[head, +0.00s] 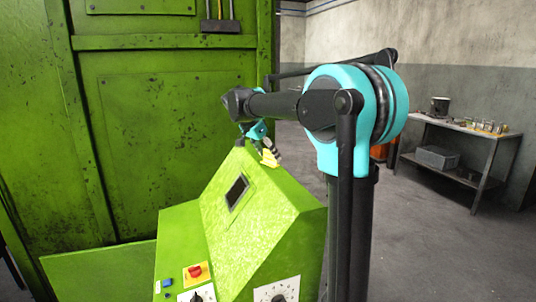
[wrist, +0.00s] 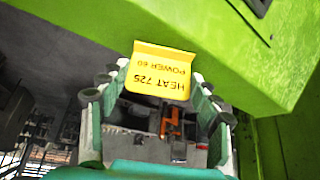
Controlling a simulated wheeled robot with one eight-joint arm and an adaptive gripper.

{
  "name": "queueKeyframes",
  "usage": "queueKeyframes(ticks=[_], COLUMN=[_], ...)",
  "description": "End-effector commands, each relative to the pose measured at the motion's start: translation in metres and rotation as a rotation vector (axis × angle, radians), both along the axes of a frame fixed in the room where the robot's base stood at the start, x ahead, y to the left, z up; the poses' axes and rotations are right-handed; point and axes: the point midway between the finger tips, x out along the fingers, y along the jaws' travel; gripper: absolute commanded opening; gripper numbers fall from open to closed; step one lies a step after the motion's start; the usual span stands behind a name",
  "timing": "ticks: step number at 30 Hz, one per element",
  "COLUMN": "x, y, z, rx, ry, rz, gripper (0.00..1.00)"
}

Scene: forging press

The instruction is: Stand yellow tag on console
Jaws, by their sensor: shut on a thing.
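The yellow tag (wrist: 158,72) is a bent plate whose print, upside down in the wrist view, reads HEAT 725 POWER 60. My gripper (wrist: 160,80) is shut on it, with one finger at each side edge. In the head view the tag (head: 269,158) and my gripper (head: 268,148) are at the top of the green console (head: 250,222). The console (wrist: 225,60) also fills the upper right of the wrist view, close to the tag's bent edge. I cannot tell whether the tag touches it.
A metal table (head: 460,135) with small items stands at the right. The floor between is clear.

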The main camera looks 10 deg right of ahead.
Motion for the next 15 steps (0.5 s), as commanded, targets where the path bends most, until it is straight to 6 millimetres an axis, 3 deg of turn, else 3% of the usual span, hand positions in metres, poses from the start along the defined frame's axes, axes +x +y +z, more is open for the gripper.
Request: queueKeyframes(ticks=[1, 2, 6, 15], x=[0.0001, 0.0000, 0.0000, 0.0000], y=[0.0000, 0.0000, 0.0000, 0.0000], z=[-0.0016, -0.0012, -0.0011, -0.0005], rx=[0.000, 0.000, 0.000, 0.000], ry=[0.000, 0.000, 0.000, 0.000], rz=[0.000, 0.000, 0.000, 0.000], gripper=[0.43, 0.66, 0.83, 0.83])
